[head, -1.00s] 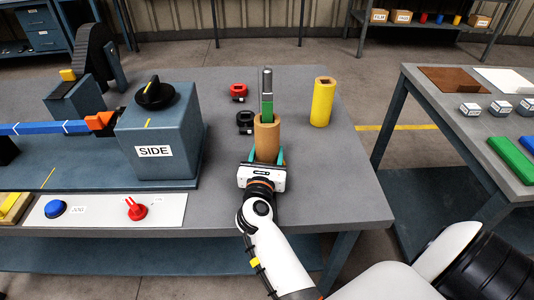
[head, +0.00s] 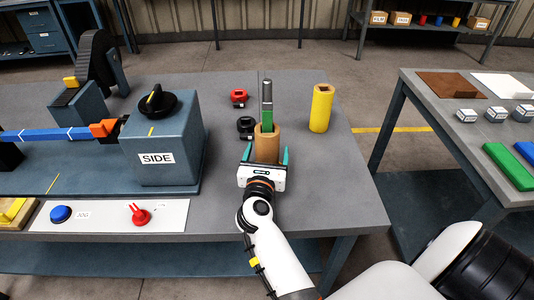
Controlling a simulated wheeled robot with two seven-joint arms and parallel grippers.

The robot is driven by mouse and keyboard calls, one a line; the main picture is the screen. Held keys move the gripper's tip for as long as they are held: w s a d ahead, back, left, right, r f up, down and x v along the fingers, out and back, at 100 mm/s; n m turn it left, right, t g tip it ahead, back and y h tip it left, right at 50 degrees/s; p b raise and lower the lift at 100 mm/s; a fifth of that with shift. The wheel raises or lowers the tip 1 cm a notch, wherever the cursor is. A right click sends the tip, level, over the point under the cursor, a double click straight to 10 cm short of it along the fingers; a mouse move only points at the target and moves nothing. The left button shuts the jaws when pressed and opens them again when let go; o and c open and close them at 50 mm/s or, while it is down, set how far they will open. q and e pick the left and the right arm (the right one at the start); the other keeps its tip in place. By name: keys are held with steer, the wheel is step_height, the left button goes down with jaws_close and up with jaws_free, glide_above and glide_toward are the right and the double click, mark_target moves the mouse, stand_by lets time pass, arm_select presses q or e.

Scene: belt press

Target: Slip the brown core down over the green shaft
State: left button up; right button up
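The brown core (head: 267,147) stands upright on the table in front of my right gripper. The green shaft (head: 267,116) rises from the core's top opening, with a grey upper end above the green part. The core is around the lower part of the shaft; its bottom edge is partly hidden by my gripper. My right gripper (head: 266,154) is open, with one teal finger on each side of the core and a visible gap at each side. My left gripper is not in view.
A yellow tube (head: 321,108) stands to the right on the table. The blue box marked SIDE (head: 170,160) stands further left. The table's right part is clear.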

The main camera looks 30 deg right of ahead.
mark_target(265, 148)
steer(key=shift+r+p, duration=1.95)
steer(key=shift+r, duration=0.3)
